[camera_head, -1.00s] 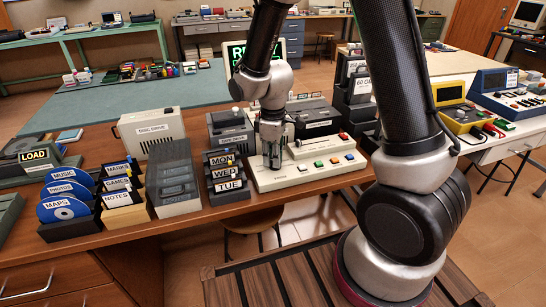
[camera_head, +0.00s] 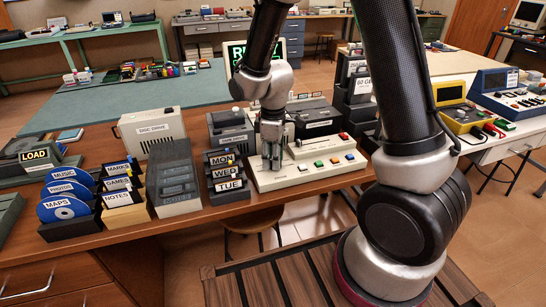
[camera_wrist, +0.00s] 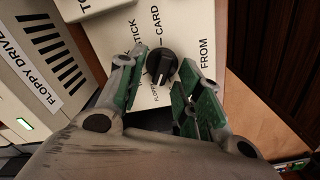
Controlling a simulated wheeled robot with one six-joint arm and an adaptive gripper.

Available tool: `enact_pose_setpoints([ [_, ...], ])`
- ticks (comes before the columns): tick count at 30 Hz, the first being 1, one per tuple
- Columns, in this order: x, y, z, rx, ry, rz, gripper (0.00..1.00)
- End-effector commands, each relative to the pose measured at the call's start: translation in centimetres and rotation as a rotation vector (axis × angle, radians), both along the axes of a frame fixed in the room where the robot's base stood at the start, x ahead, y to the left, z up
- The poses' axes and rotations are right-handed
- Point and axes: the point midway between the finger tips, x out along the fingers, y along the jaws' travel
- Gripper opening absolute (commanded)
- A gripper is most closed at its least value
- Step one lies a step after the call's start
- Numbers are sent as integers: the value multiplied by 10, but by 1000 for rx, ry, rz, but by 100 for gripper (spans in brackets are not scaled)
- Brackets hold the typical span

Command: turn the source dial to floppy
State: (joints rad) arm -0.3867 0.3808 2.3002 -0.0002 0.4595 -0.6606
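The source dial (camera_wrist: 162,66) is a round black knob on a cream panel (camera_wrist: 110,38), seen in the wrist view. Printed words around it include STICK, CARD and a partly covered FLOPPY; FROM is printed to its right. A pale pointer mark shows on the knob's lower side, towards the FLOPPY lettering. My gripper (camera_wrist: 164,74) is open, with its green-padded fingers on either side of the dial; I see a gap at the knob. In the head view my gripper (camera_head: 271,163) is down at the left end of the cream console (camera_head: 300,176) and hides the dial.
Left of the console stand the MON, WED and TUE rack (camera_head: 226,172), a grey drive tower (camera_head: 176,180) and a floppy drive (camera_head: 231,130), also in the wrist view (camera_wrist: 38,58). Coloured buttons (camera_head: 335,161) line the console's right part. Disc racks (camera_head: 72,210) are farther left.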

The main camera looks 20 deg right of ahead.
Motion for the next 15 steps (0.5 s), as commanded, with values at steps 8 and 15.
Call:
enact_pose_setpoints([
  [8,1,0,14,2,-3,0,35],
  [15,1,0,66,2,-6,0,35],
])
